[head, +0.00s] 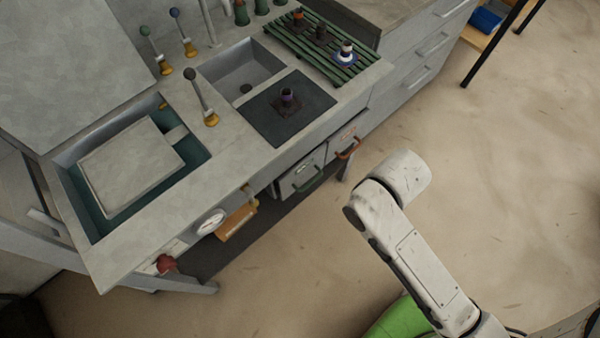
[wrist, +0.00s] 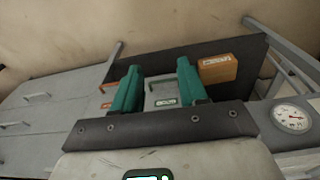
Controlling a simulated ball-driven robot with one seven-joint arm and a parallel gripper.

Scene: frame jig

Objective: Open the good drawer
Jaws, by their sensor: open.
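Two small grey drawers sit side by side under the bench in the head view, both looking shut. One drawer (head: 298,180) has a green handle (head: 310,183); the other (head: 335,146) has an orange-red handle (head: 349,149). Their labels are too small to read. In the wrist view, my gripper (wrist: 158,68) has its two teal fingers spread apart with nothing held. The grey drawer front with a label (wrist: 164,102) shows between the fingers, beyond them; I cannot tell the distance. An orange handle (wrist: 107,105) shows left of the fingers. My gripper is not visible in the head view.
An orange box (head: 237,221) and a dial gauge (head: 209,222) sit along the bench front left of the drawers; a red knob (head: 165,264) is further left. A bench leg stands beside the orange-red handle. The floor (head: 290,270) before the bench is clear.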

